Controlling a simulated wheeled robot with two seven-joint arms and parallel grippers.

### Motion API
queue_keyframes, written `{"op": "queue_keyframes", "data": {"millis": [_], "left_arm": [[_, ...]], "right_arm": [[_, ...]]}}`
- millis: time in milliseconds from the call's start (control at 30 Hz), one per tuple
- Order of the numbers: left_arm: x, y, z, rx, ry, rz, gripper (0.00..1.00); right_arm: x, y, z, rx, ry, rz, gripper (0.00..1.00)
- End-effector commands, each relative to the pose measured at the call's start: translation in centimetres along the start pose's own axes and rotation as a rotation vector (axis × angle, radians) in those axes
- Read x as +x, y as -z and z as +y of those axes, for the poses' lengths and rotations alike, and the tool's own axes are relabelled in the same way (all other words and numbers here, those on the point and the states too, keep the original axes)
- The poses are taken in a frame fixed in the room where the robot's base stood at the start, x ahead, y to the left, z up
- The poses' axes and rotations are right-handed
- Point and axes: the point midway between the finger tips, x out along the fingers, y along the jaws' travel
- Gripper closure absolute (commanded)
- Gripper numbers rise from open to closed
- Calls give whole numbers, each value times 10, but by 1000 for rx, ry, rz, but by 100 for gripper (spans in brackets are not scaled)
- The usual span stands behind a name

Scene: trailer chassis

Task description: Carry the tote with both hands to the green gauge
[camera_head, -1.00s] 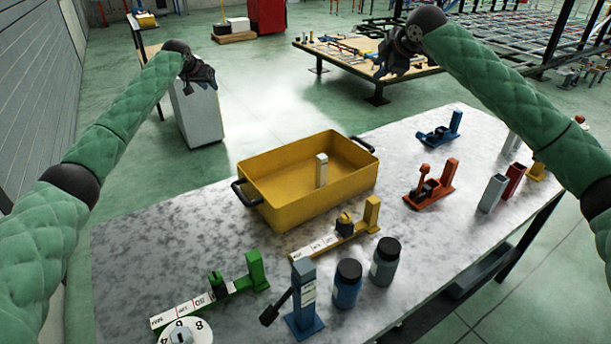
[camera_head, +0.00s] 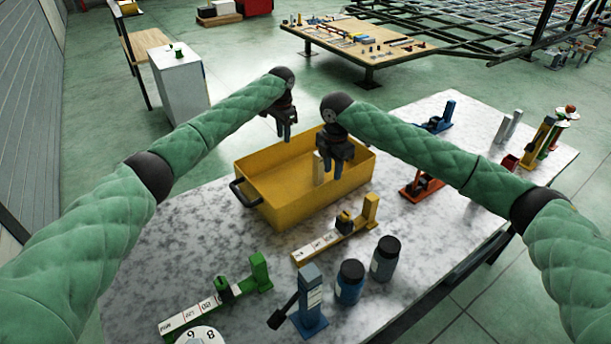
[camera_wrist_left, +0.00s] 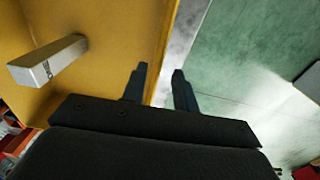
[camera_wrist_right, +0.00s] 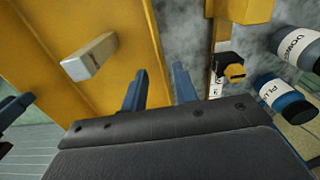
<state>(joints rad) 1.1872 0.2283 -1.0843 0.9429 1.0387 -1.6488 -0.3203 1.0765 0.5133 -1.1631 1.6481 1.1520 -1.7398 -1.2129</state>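The green gauge (camera_head: 224,288) lies at the table's near left. My left gripper (camera_head: 284,138) is open and empty above the tote's far wall; in the left wrist view the wall (camera_wrist_left: 160,50) runs near the fingers. My right gripper (camera_head: 332,175) is open and empty over the tote's near right part; its wall (camera_wrist_right: 150,35) shows in the right wrist view.
A yellow gauge (camera_head: 335,233) lies close in front of the tote. Two blue bottles (camera_head: 349,282) and a blue-grey post with a lever (camera_head: 309,300) stand near the front edge. Red (camera_head: 420,187) and blue (camera_head: 440,120) fixtures are to the right. Table left of the tote is clear.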

Motion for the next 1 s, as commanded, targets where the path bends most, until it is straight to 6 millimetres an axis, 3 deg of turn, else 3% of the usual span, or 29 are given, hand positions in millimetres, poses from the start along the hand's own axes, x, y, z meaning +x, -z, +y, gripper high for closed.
{"op": "queue_keyframes", "data": {"millis": [167, 633, 1000], "left_arm": [[8, 0, 0, -1, -1, -1, 71], [66, 0, 0, -3, 0, 0, 71], [78, 0, -1, -2, 0, 1, 71]], "right_arm": [[8, 0, 0, 2, 1, 0, 71], [67, 0, 0, 2, 0, 0, 71], [78, 0, 0, 2, -2, 0, 71]]}}
